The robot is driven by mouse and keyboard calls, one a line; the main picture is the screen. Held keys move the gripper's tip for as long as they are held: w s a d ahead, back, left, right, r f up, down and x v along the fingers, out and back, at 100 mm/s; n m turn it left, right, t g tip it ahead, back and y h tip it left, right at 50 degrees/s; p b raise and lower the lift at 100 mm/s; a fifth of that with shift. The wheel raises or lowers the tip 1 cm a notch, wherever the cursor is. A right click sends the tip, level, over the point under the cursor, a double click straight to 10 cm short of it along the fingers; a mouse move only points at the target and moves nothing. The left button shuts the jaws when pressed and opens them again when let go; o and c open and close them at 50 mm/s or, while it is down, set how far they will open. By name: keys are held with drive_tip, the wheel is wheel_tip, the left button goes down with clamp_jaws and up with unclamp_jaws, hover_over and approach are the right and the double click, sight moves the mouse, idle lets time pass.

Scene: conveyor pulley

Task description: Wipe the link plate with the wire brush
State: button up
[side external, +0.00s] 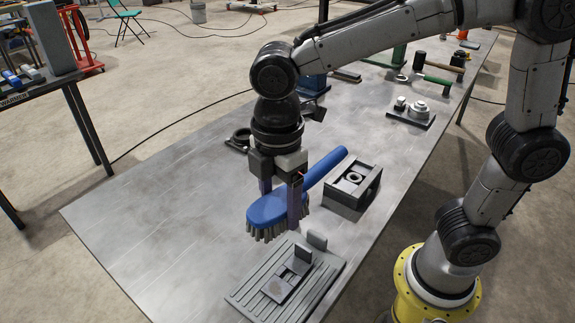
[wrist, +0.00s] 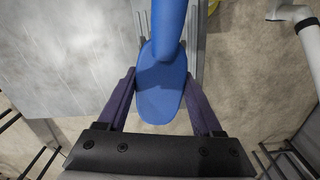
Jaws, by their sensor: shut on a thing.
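The wire brush (side external: 268,212) has a blue body, a blue handle pointing back right, and grey bristles facing down. My gripper (side external: 281,206) is shut on the brush's head, a finger on each side. In the wrist view the blue brush (wrist: 160,98) lies between the purple fingers of my gripper (wrist: 161,85), handle towards the top. The link plate appears to be the small flat plate (side external: 278,289) with a brownish patch, on a grooved grey base (side external: 250,293). The bristles appear above and just behind this base, apart from the plate. The wrist view does not clearly show the plate.
Small upright blocks (side external: 302,256) stand at the plate's back edge. A dark block with a round bore (side external: 352,185) stands behind, near the handle. Hammers (side external: 437,80) and metal parts (side external: 411,110) lie further back. The table's left side (side external: 150,230) is clear.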

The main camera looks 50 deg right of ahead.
drive_tip(key=s+a+n, duration=0.2)
drive_tip(key=s+a, duration=0.2)
hover_over(285, 296)
wheel_tip(285, 296, down, 7)
drive_tip(key=shift+s+f, duration=0.1)
drive_tip(key=shift+f, duration=4)
drive_tip(key=shift+w+f, duration=0.3)
drive_tip(key=shift+w, duration=1.85)
drive_tip(key=s, duration=0.4)
wheel_tip(285, 296, up, 8)
drive_tip(key=shift+s+f, duration=0.1)
